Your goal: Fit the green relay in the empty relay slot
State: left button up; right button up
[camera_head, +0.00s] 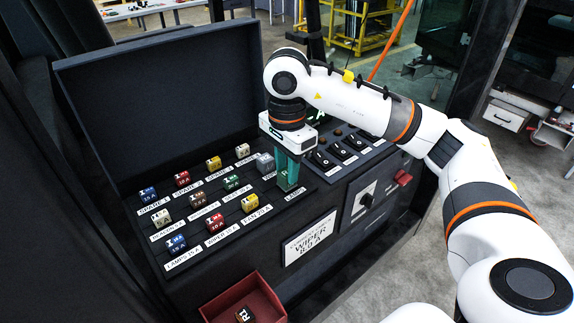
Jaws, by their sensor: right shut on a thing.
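My right gripper (287,181) points down over the right end of the fuse panel (201,202). It is shut on the green relay (288,171), a tall teal-green block, just above or at the panel near a white label. The gripper body hides the relay's top, and I cannot tell whether its lower end touches the panel. The empty relay slot is not clearly seen; the relay and gripper cover that spot. A grey block (265,163) stands just left of the relay. My left gripper is not in view.
Rows of coloured fuses, such as a green one (232,182), stand left of the gripper. Black switches (339,151) lie close on the right. The raised lid (165,95) stands behind. A red bin (243,299) with a brown fuse sits in front, near a WIPER card (309,240).

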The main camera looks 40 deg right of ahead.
jog(key=shift+f+b, duration=0.55)
jog(key=shift+f, duration=0.05)
dwell(0.6)
jog(key=o, duration=1.1)
jog(key=shift+c, duration=0.2)
jog(key=shift+r, duration=0.1)
jog(key=shift+r, duration=0.2)
notch_tip(320, 180, up, 12)
jog(key=p, duration=0.1)
jog(key=shift+f, duration=0.25)
